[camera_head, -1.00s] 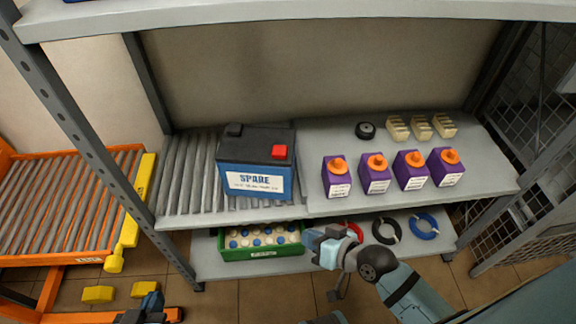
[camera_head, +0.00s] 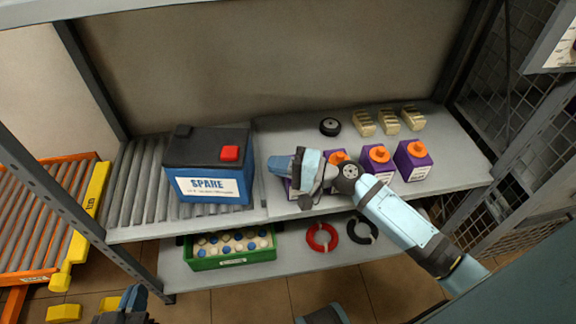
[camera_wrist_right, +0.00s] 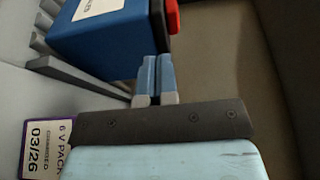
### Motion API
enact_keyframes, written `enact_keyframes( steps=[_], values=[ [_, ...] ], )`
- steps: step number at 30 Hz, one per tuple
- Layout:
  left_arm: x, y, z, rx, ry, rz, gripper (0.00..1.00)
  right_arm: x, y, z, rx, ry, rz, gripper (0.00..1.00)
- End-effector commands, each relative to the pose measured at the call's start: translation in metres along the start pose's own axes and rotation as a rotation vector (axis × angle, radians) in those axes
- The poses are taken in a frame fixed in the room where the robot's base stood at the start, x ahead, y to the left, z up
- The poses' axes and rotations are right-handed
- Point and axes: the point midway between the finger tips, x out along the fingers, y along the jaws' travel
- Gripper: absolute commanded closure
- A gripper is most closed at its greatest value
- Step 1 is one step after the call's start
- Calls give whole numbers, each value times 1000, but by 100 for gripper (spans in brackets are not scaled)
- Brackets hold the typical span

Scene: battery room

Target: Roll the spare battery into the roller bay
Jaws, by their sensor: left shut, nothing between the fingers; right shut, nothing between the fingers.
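The spare battery (camera_head: 208,166) is a blue box with a dark top, a red terminal cover and a SPARE label. It sits upright on the shelf's grey rollers (camera_head: 140,185). In the right wrist view the battery (camera_wrist_right: 105,40) is just beyond my fingers. My right gripper (camera_head: 273,165) is shut and empty, just right of the battery; I cannot tell whether it touches. My right gripper shows shut in the wrist view (camera_wrist_right: 156,75). My left gripper (camera_head: 130,300) is low at the bottom left, far from the battery. The orange roller bay (camera_head: 45,220) with yellow bars stands at the left.
Several purple bottles with orange caps (camera_head: 377,162) stand right of my right gripper, one partly behind it. A grey post (camera_head: 70,210) rises between shelf and orange bay. A green crate (camera_head: 230,258) and coloured rings (camera_head: 322,238) lie on the lower shelf.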

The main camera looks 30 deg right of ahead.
Motion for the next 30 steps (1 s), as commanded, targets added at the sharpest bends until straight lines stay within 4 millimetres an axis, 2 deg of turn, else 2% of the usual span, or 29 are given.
enact_keyframes(
  steps=[3, 9, 23, 30],
  values=[
    [0, 0, 1, 0, -3, -1, 100, 22, -1, 0, -3, -1, -1, 100],
    [0, -1, 1, 1, -5, -2, 100, 45, 0, 0, -2, 1, 0, 100],
    [0, -1, 0, 2, -5, -3, 100, 51, 0, 1, -1, 0, 1, 100],
    [-2, -4, 4, 9, -40, -12, 100, 71, -1, 21, 0, -1, 0, 100]
  ],
)
